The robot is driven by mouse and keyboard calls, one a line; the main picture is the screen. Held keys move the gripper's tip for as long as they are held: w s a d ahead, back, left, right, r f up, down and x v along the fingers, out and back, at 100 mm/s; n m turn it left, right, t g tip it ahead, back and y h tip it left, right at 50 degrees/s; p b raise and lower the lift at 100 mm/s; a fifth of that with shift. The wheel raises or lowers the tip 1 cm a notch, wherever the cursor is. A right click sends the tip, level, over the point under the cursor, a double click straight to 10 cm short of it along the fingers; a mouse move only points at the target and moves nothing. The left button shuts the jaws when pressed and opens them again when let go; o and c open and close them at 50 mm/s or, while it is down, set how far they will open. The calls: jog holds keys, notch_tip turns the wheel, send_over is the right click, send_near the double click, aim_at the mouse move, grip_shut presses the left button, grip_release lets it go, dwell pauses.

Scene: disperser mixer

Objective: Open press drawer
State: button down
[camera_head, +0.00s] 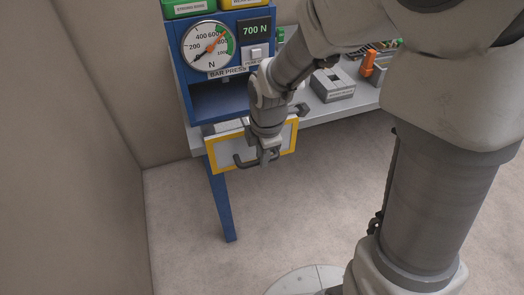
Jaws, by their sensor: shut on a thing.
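The press drawer (224,153) has a light grey front with a yellow border. It hangs under the front of the blue bar press (193,87) and stands somewhat out from it, with a strip of its inside showing above the front. A dark handle (242,163) is fixed across the drawer front. My gripper (268,158) points down at the drawer front and is shut on the handle near its right part. My gripper and wrist hide the right part of the handle and some of the drawer front.
The press carries a round dial and a "700 N" display (256,31). A grey block (333,86) and an orange part (372,66) stand on the bench at right. A blue leg (221,204) stands below the drawer. The floor in front is clear.

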jog(key=c, duration=0.8)
grip_release()
jog(key=s+r+p, duration=0.3)
jog(key=r, duration=1.4)
jog(key=shift+d, duration=0.45)
jog(key=shift+r, duration=0.1)
jog(key=s+d+r+m+t, duration=0.3)
jog(key=s+d+m, duration=0.6)
jog(key=m, duration=1.2)
jog(key=shift+s+d+r+t+h+p, duration=0.35)
jog(key=shift+s+r, duration=0.3)
jog(key=shift+s, duration=0.55)
